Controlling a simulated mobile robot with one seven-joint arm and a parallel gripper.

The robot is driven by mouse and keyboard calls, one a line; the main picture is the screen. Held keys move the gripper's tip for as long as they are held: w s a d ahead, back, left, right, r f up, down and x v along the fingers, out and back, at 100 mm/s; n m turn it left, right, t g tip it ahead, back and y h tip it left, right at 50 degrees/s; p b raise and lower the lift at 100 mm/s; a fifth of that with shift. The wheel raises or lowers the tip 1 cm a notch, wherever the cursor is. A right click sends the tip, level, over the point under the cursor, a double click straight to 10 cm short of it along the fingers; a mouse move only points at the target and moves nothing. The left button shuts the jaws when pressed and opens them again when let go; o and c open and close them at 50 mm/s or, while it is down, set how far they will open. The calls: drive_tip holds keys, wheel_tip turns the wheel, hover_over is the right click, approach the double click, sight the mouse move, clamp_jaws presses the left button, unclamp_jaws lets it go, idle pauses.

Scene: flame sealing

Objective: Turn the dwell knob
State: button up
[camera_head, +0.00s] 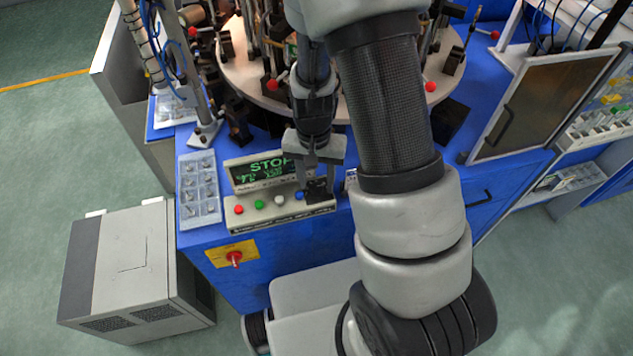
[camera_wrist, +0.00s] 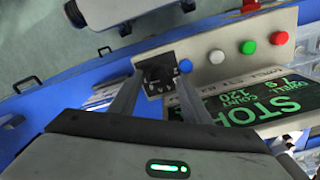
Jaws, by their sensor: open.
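The control panel (camera_head: 262,214) is a pale sloped box on the front edge of the blue machine. The black dwell knob (camera_head: 317,190) is at its right end, partly hidden by my gripper. In the wrist view the knob (camera_wrist: 158,70) stands on a dark square plate. My gripper (camera_head: 316,180) is over the panel, pointing down at the knob. In the wrist view its open fingers (camera_wrist: 159,80) lie to either side of the knob. I cannot tell whether they touch it. The display (camera_head: 260,170) reads STOP in green, with smaller lines below.
Blue (camera_head: 299,196), white (camera_head: 280,200), green (camera_head: 259,204) and red (camera_head: 239,209) buttons line the panel beside the knob. A red switch (camera_head: 234,258) sits on a yellow plate below. A tray (camera_head: 199,188) of small parts lies left. The round turntable (camera_head: 240,75) stands behind.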

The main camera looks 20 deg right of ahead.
drive_tip(key=shift+f, duration=0.35)
drive_tip(key=c, duration=1)
drive_tip(key=shift+c, duration=0.2)
